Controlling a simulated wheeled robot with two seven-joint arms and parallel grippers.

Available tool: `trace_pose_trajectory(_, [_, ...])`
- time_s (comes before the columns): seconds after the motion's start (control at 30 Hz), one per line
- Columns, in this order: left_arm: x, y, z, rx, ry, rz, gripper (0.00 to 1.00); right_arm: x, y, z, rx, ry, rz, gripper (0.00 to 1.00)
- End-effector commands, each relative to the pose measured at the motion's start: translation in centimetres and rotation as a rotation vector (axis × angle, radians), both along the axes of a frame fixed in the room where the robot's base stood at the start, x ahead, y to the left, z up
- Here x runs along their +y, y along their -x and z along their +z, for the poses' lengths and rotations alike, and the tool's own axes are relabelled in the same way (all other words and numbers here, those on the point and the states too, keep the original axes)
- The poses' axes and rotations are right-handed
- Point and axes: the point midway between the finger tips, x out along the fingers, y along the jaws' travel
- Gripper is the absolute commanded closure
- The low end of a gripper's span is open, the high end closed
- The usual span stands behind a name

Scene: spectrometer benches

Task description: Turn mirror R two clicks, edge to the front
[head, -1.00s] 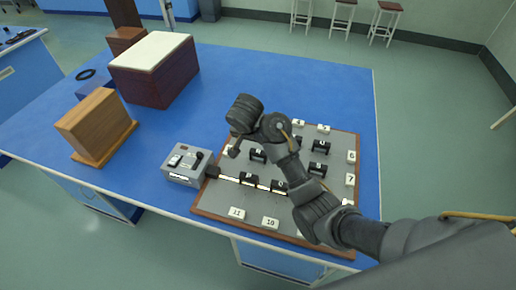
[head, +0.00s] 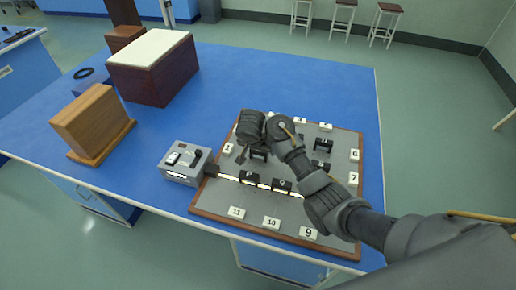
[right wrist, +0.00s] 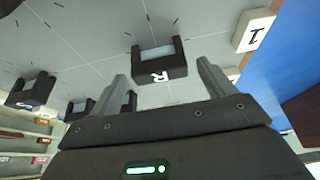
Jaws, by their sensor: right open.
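Mirror R (right wrist: 176,64), a black block mount with a pale pane and a white "R", stands on the grey board in the right wrist view. It appears between the two finger lines of my right gripper (right wrist: 165,85), which is open and empty. In the head view my right gripper (head: 243,154) is over the board's upper left part. A black mount (head: 259,155) beside it is partly hidden, and its letter is not readable there. My left gripper is not in view.
The wood-edged board (head: 205,207) carries several other black mounts and numbered white blocks, such as 10 (head: 271,223). A grey box (head: 185,163) with a lever stands at its left, joined to a bright beam. Wooden boxes (head: 93,122) stand further left on the blue bench.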

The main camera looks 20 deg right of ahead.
Motion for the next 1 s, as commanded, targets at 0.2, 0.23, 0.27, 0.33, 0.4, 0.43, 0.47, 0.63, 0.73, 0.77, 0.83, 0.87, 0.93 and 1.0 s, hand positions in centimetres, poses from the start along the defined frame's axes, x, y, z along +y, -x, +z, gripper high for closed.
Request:
trace_pose_trajectory(0.2, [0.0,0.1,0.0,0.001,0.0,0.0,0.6,0.0,0.0,0.0,0.0,0.0,0.0,0.38])
trace_pose_trajectory(0.23, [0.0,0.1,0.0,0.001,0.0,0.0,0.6,0.0,0.0,0.0,0.0,0.0,0.0,0.42])
trace_pose_trajectory(0.27, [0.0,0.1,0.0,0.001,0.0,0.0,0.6,0.0,0.0,0.0,0.0,0.0,0.0,0.46])
trace_pose_trajectory(0.33, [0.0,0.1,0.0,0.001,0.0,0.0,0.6,0.0,0.0,0.0,0.0,0.0,0.0,0.55])
trace_pose_trajectory(0.4, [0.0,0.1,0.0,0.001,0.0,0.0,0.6,0.0,0.0,0.0,0.0,0.0,0.0,0.63])
trace_pose_trajectory(0.43, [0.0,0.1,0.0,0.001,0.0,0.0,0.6,0.0,0.0,0.0,0.0,0.0,0.0,0.63])
trace_pose_trajectory(0.47, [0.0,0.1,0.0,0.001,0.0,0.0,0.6,0.0,0.0,0.0,0.0,0.0,0.001,0.63])
trace_pose_trajectory(0.63, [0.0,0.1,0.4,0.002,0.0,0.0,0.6,-0.1,0.0,0.1,0.0,0.001,0.02,0.63])
trace_pose_trajectory(0.73, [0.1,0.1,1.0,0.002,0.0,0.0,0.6,-0.1,0.1,0.2,0.002,0.001,0.052,0.63])
trace_pose_trajectory(0.77, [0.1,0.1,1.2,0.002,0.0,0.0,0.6,-0.1,0.1,0.3,0.002,0.001,0.066,0.63])
trace_pose_trajectory(0.83, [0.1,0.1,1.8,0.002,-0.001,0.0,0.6,-0.1,0.1,0.4,0.002,0.001,0.106,0.63])
trace_pose_trajectory(0.87, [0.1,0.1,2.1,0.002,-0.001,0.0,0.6,-0.2,0.1,0.4,0.002,0.002,0.124,0.63])
trace_pose_trajectory(0.93, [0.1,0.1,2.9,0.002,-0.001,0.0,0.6,-0.2,0.1,0.5,0.002,0.002,0.176,0.63])
trace_pose_trajectory(1.0, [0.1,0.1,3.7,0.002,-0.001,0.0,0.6,-0.2,0.2,0.6,0.003,0.002,0.237,0.63])
